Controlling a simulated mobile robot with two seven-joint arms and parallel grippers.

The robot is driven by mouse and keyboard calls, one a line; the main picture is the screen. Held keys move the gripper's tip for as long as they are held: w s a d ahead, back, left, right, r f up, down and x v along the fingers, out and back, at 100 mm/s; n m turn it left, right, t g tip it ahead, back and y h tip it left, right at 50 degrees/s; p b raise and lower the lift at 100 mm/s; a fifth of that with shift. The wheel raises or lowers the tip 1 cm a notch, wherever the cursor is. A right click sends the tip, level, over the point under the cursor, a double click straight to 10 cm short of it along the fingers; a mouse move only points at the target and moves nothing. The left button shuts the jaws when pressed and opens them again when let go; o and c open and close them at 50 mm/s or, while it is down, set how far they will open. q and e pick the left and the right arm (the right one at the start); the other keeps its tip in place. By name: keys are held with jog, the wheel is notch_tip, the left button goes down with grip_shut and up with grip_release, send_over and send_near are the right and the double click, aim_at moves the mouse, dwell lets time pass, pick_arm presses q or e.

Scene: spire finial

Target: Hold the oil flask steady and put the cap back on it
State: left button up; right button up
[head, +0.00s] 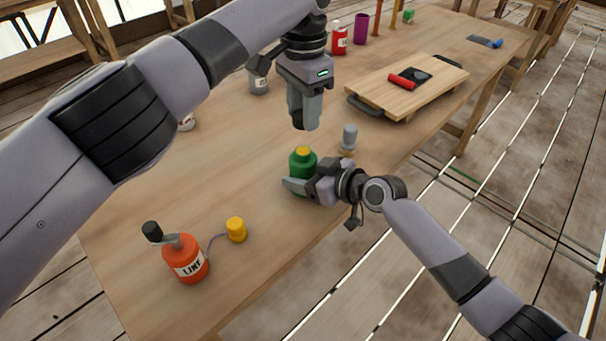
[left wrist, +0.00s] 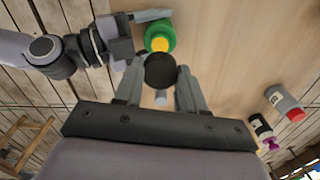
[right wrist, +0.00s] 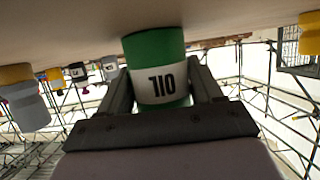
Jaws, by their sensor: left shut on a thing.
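The oil flask (head: 301,168) is green with a yellow top and stands upright on the wooden table. Its white OIL label shows in the right wrist view (right wrist: 158,84). My right gripper (head: 300,186) is low beside the table edge, its fingers on both sides of the flask and shut on it. My left gripper (head: 305,122) points down above the flask and is shut on a round black cap (left wrist: 160,72). In the left wrist view the cap is near the flask's yellow top and covers part of the flask's edge. In the head view the cap is mostly hidden by the fingers.
A small grey bottle (head: 349,137) stands right of the flask. A board (head: 440,87) with a red-handled tool, a grey container (head: 258,82) and a red bottle (head: 339,40) are farther back.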

aim_at(304, 151)
jog(key=c, duration=0.9)
pick_arm(q)
jog(key=shift+f, duration=2.5)
pick_arm(e)
jog(key=shift+o, duration=0.2)
pick_arm(q)
jog(key=shift+f, duration=0.9)
jog(key=shift+f, duration=0.5)
